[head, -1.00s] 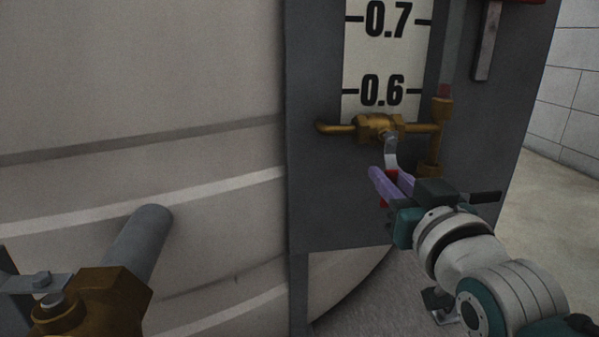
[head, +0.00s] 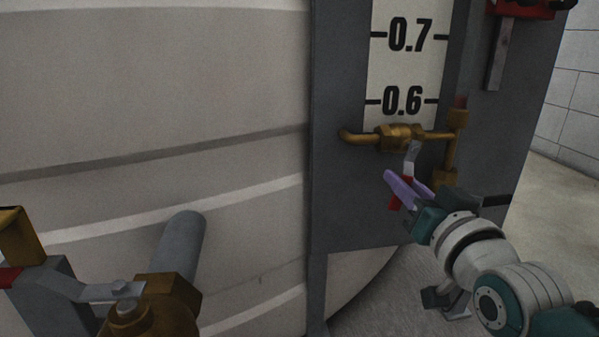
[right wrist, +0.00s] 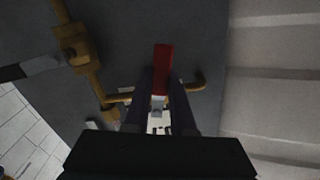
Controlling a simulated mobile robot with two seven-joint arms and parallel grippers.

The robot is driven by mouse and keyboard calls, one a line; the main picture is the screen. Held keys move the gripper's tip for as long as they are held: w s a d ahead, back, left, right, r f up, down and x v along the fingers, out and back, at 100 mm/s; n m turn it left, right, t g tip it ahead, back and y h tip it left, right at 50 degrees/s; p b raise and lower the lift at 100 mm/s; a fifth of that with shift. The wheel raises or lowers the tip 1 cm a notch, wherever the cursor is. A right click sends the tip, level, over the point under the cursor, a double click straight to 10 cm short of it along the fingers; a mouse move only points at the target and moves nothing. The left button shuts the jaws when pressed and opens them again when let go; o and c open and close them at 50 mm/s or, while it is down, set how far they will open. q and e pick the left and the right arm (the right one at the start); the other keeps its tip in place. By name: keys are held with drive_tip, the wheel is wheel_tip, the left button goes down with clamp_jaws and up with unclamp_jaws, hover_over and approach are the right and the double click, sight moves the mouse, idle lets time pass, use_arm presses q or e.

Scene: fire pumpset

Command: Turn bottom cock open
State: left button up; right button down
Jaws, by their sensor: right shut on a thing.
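The bottom cock (head: 398,137) is a brass valve on a short brass pipe below the 0.6 mark of the gauge. Its grey lever (head: 411,159) hangs down, tilted slightly to the lower left, and ends in a red grip (head: 395,201). My right gripper (head: 394,184), with purple fingers, is shut on the red grip from below right. In the right wrist view the red grip (right wrist: 163,66) lies between the two dark fingers. The fingers hide part of the lever. My left gripper is not in view.
A grey gauge board (head: 345,205) carries the white scale (head: 403,60) beside the large pale tank (head: 150,90). Another brass valve (head: 150,307) with a grey lever and pipe stands at the lower left. A red bracket (head: 520,10) is at the upper right.

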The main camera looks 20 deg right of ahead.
drive_tip(key=shift+w+a+r+m+p, duration=0.1)
drive_tip(key=shift+a+r+m+p, duration=0.2)
drive_tip(key=shift+m, duration=0.2)
drive_tip(key=shift+a+m+p, duration=0.15)
drive_tip(key=shift+m+p, duration=0.15)
drive_tip(key=shift+m, duration=0.1)
use_arm(q)
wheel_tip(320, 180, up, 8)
drive_tip(key=p, duration=0.5)
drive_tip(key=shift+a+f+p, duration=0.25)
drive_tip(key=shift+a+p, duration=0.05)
drive_tip(key=shift+p, duration=0.05)
use_arm(e)
drive_tip(key=shift+w+a+r+m, duration=0.1)
drive_tip(key=shift+a+r+m, duration=0.5)
drive_tip(key=shift+m, duration=1.6)
drive_tip(key=shift+w+a+r+m, duration=0.25)
drive_tip(key=shift+r+m, duration=0.6)
drive_tip(key=shift+m, duration=1.35)
drive_tip(key=shift+a+r+m, duration=0.5)
drive_tip(key=shift+r+m, duration=0.2)
drive_tip(key=shift+m, duration=1.5)
drive_tip(key=c, duration=0.7)
unclamp_jaws()
drive_tip(key=shift+c, duration=0.2)
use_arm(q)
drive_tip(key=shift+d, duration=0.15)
